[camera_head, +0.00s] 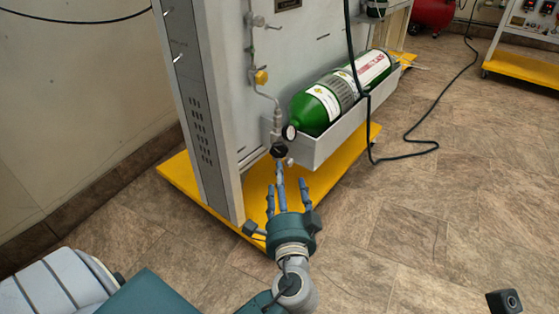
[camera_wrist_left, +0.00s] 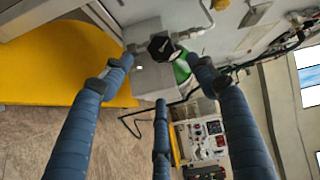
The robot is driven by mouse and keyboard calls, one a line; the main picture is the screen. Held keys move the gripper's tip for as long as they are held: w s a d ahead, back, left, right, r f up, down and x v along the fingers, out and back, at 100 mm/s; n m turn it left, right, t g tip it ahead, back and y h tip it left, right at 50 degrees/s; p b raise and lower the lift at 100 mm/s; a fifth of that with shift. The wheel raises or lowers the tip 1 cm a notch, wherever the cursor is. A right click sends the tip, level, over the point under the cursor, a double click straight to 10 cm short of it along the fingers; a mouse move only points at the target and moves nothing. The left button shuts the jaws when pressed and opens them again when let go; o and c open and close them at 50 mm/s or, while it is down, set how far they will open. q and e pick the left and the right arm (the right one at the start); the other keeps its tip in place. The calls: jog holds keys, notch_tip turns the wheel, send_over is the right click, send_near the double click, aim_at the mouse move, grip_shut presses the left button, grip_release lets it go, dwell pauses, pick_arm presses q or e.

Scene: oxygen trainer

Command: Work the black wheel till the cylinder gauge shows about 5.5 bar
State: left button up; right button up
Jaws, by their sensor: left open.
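The black wheel (camera_head: 278,151) sits at the lower end of the pipework by the near end of the cylinder's tray. It also shows in the left wrist view (camera_wrist_left: 160,47), as a dark knob at the top middle. A small round gauge (camera_head: 289,132) with a pale face is just above it; its reading is too small to tell. The green cylinder (camera_head: 311,110) lies in the tray behind it. My left gripper (camera_head: 287,184) is open and empty, its fingers spread towards the wheel and just short of it. My right gripper is not in view.
A grey cabinet panel (camera_head: 215,60) stands on a yellow base (camera_head: 262,192). A grey tray (camera_head: 340,138) holds the cylinder. A black hose (camera_head: 369,125) hangs in front of the tray and runs over the floor. The tiled floor (camera_head: 440,215) at right is mostly clear.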

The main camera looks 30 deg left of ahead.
aim_at(279, 152)
pick_arm(q)
jog(key=w+a+n+b, duration=0.1)
jog(key=w+a+n, duration=0.1)
jog(key=w+n, duration=0.1)
jog(key=w+a+n+b, duration=0.1)
jog(key=w+a+n, duration=0.2)
jog(key=n, duration=0.3)
jog(key=w+a+n+b, duration=0.1)
jog(key=w+a+n, duration=0.1)
jog(key=n, duration=0.3)
jog(key=shift+w+a+r, duration=0.15)
jog(key=shift+w+a, duration=0.05)
jog(key=shift+w, duration=0.2)
jog(key=c, duration=1.1)
jog(key=shift+m, duration=0.7)
jog(key=shift+c, duration=0.2)
